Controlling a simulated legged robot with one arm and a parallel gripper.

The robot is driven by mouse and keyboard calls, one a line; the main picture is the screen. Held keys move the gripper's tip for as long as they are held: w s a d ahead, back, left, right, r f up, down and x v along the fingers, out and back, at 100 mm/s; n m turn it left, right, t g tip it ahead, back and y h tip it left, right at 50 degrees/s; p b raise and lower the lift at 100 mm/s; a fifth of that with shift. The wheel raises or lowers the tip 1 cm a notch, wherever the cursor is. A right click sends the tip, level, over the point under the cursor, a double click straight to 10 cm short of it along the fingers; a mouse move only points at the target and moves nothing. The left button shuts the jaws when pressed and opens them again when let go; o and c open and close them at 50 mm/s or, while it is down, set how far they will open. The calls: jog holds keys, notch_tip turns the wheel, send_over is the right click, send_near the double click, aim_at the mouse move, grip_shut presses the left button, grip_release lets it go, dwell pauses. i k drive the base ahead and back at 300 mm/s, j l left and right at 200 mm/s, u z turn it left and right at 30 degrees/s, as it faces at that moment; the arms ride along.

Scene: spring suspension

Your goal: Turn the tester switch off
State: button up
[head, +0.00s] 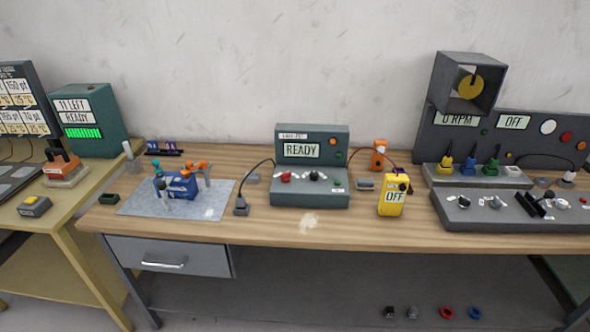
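A green-grey console (311,196) stands on the wooden bench, with a READY display, a red knob at left and a black-and-white knob (316,175) in the middle of its sloped front. A small yellow handheld box (393,209) stands to its right, and its display reads OFF. A dark round knob shows near the top of the yellow box. No label that I can read says which device is the tester. The switch positions are too small to tell. My gripper is not in view.
A blue block (178,187) with orange parts sits on a grey mat (215,212) at left. A wide control panel (480,214) with a boxed fan (468,82) fills the right. Cables run beside the console. Bare wood (345,233) lies in front.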

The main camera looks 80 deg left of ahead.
aim_at(285, 177)
jog(key=u, duration=2.85)
jog(key=i+u, duration=0.25)
jog(key=i, duration=1.75)
